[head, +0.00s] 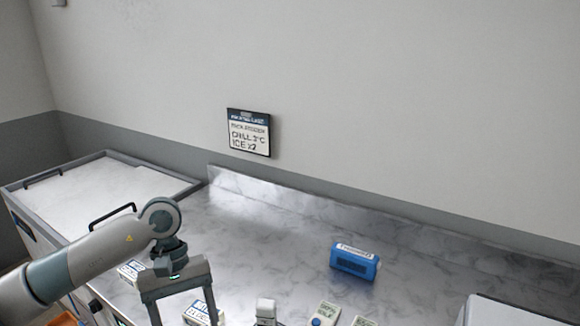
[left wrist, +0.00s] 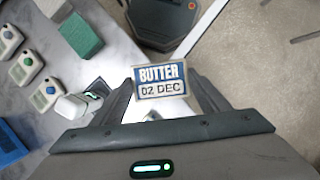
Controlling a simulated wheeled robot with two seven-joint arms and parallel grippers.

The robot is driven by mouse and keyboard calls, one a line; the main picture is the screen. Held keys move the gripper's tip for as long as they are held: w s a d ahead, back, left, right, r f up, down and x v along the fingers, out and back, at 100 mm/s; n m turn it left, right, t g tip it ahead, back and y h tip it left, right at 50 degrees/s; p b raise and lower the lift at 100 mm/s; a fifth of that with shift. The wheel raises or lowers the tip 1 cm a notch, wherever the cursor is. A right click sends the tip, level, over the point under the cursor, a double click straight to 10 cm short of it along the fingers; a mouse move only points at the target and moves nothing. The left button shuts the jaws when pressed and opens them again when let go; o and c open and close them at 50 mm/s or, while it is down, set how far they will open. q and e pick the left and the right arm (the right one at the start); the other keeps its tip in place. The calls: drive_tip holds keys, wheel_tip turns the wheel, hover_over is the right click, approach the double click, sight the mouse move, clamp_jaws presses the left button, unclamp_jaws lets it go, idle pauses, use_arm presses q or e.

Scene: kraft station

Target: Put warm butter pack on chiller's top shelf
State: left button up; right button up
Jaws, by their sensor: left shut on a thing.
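The butter pack (left wrist: 160,75), white and blue with "BUTTER 02 DEC" on its label, sits between the fingers of my left gripper in the left wrist view. My left gripper (left wrist: 165,98) is shut on it. In the head view the left gripper (head: 182,310) points down at the front of the counter, with a white and blue pack (head: 198,315) partly visible between its fingers. I cannot tell for sure which thing is the chiller, and no shelf shows. My right gripper is not in view.
The marble counter (head: 285,235) is clear behind the gripper. A blue box (head: 355,260), a white item (head: 265,306) and a small device with a blue button (head: 325,314) stand on it. Another labelled pack (head: 130,271) is left of the gripper. A green block (left wrist: 82,36) shows in the wrist view.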

use_arm(q)
drive_tip(key=s+m+y, duration=0.1)
drive_tip(key=s+m, duration=0.1)
drive_tip(key=s+a+m+y, duration=0.1)
drive_tip(key=s+m, duration=0.1)
drive_tip(key=m, duration=0.1)
drive_tip(key=shift+d, duration=0.15)
idle(2.5)
